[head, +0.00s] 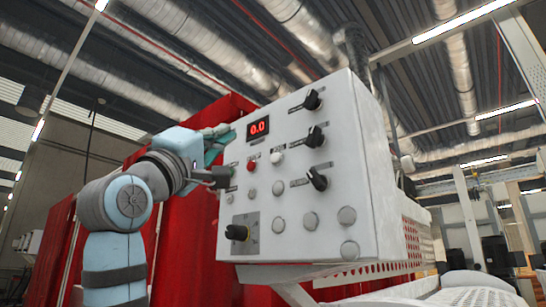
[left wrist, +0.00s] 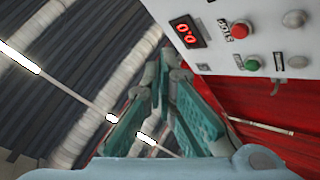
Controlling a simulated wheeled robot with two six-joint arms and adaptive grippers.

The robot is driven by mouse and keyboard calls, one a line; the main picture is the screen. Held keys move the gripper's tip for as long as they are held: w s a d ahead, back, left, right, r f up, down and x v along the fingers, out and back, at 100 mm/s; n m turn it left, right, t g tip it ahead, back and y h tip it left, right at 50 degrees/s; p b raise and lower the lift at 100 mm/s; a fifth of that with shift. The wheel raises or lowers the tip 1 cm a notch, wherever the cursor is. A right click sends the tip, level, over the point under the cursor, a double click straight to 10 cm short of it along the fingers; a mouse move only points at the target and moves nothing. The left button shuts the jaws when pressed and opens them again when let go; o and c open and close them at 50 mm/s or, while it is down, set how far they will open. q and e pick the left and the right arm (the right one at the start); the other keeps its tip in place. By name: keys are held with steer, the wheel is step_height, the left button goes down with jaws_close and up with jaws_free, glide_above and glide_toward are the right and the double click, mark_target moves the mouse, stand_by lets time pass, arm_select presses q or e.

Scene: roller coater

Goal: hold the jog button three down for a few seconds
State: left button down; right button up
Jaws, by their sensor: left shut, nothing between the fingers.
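The white control panel (head: 300,185) carries several round grey buttons, including a lower-right one (head: 349,250) and one above it (head: 346,215). I cannot read the labels, so I cannot tell which is jog button three. My left gripper (head: 219,143) has teal fingers, which are shut and empty at the panel's upper left edge. They appear apart from the grey buttons. In the left wrist view the fingers (left wrist: 168,75) point up beside the panel's edge, with a red button (left wrist: 240,31) and a green button (left wrist: 252,64) to their right. My right gripper is not in view.
The panel also has a red display (head: 258,128) reading 0.0, black rotary knobs (head: 315,137) on the right, and a black selector (head: 237,232) at lower left. Red curtain-like panels (head: 185,225) stand behind. Space in front of the lower buttons looks clear.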

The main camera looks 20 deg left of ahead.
mark_target(276, 158)
arm_select(q)
steer(key=w+d+p, duration=0.3)
steer(key=w+p, duration=0.1)
steer(key=w, duration=0.5)
steer(key=shift+w+f+p, duration=0.15)
steer(key=shift+w+p, duration=0.1)
steer(key=shift+p, duration=0.15)
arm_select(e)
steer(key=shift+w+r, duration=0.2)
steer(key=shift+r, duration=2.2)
arm_select(q)
steer(key=shift+s, duration=0.15)
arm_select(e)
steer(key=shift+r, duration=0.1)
arm_select(q)
steer(key=shift+w+d+p, duration=0.1)
steer(key=shift+w+p, duration=0.2)
steer(key=shift+w, duration=0.15)
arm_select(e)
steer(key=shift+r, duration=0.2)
